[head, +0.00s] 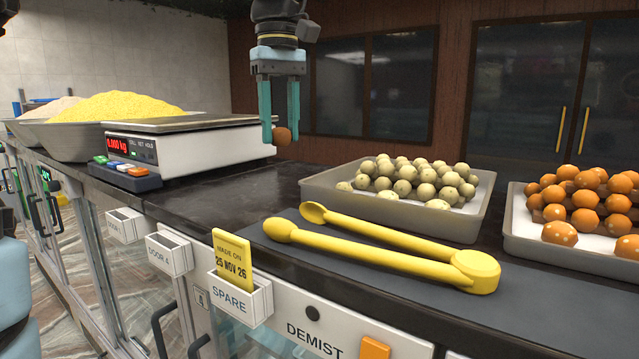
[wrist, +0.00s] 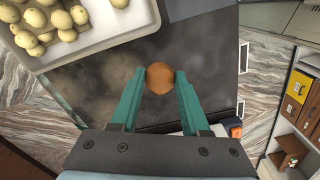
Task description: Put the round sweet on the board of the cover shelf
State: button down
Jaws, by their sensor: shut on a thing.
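The round sweet (head: 282,137) is a small orange-brown ball. My gripper (head: 279,128) points down and is shut on it, holding it in the air above the dark counter, right of the scale. In the wrist view the sweet (wrist: 159,78) sits between the teal fingertips (wrist: 161,74), with dark counter below it. I cannot make out the board of the cover shelf for sure.
A tray of pale balls (head: 330,192) and a tray of orange balls (head: 515,235) stand at the right. Yellow tongs (head: 375,248) lie on a grey mat. A scale (head: 205,145) and heaped bowl (head: 60,140) stand left. The counter (head: 235,188) between scale and trays is clear.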

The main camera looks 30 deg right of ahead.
aim_at(283, 198)
notch_tip(283, 198, down, 9)
jog(key=shift+p, duration=0.85)
jog(key=shift+f, duration=0.1)
jog(key=shift+c, duration=1.9)
grip_release()
